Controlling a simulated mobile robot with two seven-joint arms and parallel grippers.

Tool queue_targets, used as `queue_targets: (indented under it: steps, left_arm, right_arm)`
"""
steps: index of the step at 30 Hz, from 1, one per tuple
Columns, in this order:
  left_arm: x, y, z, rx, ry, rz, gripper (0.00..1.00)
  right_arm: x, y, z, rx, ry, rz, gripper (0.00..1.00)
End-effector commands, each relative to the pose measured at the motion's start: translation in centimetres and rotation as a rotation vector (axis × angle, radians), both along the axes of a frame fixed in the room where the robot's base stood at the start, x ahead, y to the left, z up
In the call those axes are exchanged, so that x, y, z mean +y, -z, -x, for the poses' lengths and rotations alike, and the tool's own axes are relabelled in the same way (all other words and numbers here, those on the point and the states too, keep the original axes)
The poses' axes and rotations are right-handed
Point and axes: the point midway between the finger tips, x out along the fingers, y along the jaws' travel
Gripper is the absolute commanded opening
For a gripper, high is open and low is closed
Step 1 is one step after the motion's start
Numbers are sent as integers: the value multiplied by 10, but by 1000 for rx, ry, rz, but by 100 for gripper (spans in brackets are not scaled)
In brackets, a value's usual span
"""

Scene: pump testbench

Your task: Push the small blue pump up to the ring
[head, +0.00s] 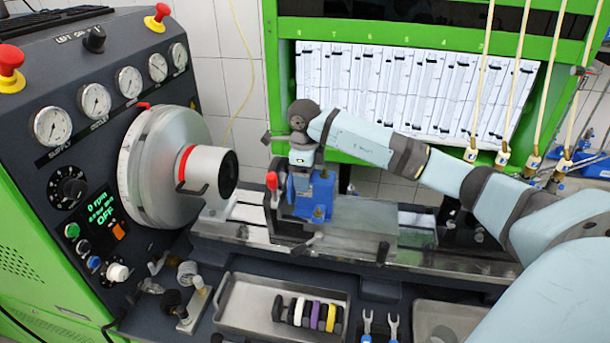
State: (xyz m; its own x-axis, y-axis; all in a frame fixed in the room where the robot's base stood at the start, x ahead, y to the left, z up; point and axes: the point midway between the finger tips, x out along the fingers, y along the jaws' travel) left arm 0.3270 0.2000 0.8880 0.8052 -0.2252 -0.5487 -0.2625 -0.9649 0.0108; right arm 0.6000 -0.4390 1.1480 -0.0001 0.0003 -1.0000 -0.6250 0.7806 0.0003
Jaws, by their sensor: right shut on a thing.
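The small blue pump (321,200) stands upright on the metal bench bed, on the carriage right of the drive head. My right gripper (301,177) reaches down from above and is shut at the pump's top left side. The gripper and wrist hide part of the pump. A red ring (185,163) runs around the grey and white drive cylinder at the left. A clear gap lies between the cylinder's dark open end and the pump. My left gripper is not in view.
A red-tipped lever (271,182) stands just left of the pump. A metal tray (248,302) with several coloured discs lies in front of the bed. Two small forks (380,325) lie right of it.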

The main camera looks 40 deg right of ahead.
Motion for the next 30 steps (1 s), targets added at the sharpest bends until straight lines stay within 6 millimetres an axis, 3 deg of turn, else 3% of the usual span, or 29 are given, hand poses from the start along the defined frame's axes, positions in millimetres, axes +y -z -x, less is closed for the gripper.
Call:
queue_targets:
  steps: [15,30]
  left_arm:
    - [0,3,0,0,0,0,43]
    - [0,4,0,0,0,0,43]
  right_arm:
    - [10,-1,-14,-2,0,0,9]
    - [11,-1,-15,-1,1,0,9]
